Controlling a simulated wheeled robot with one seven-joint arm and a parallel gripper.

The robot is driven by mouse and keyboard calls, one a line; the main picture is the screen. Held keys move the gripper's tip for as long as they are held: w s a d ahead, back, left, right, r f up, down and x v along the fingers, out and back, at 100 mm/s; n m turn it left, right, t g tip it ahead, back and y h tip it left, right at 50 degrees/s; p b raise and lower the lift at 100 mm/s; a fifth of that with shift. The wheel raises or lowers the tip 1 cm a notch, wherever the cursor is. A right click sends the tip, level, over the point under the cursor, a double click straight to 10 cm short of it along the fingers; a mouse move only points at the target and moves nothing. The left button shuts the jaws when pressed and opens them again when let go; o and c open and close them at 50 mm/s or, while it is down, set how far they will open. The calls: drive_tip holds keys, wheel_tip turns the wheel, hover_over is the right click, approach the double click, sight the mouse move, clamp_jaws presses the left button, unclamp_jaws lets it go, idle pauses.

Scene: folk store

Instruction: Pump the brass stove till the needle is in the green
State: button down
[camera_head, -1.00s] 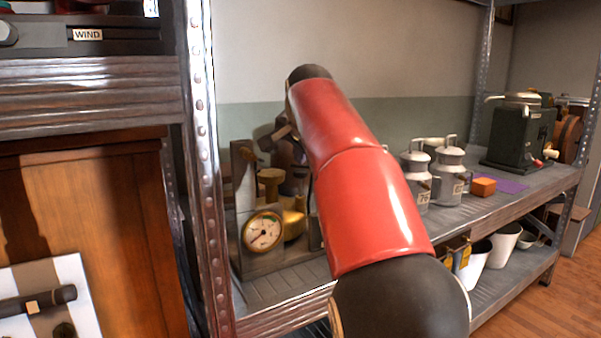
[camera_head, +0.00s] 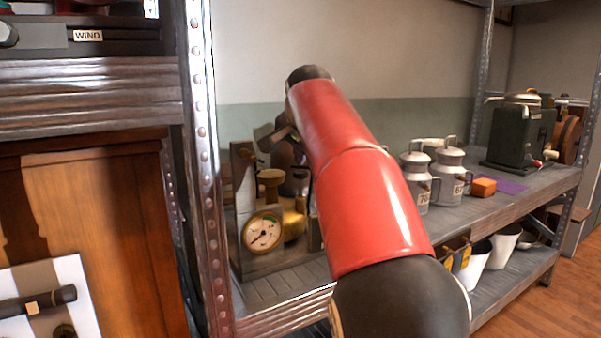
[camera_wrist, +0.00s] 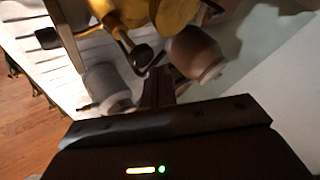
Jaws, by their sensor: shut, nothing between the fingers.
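The brass stove (camera_head: 293,222) stands in a grey-brown stand at the left end of the metal shelf. Its round gauge (camera_head: 262,233) faces me. The needle appears to point to the lower left, away from a small green mark at the upper right. In the wrist view the yellow body of the stove (camera_wrist: 172,14) is at the top, with a dark round-ended knob (camera_wrist: 141,56) sticking out below it. My gripper (camera_wrist: 158,80) is shut and empty, close to the knob; I cannot tell whether they touch. In the head view my red arm hides much of the area.
A metal shelf post (camera_head: 205,170) rises left of the stove. White pots (camera_head: 476,262) sit on the lower shelf.

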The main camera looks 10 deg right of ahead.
drive_tip(key=shift+f, duration=0.15)
idle(0.5)
drive_tip(key=shift+f+b, duration=0.25)
drive_tip(key=shift+b, duration=0.05)
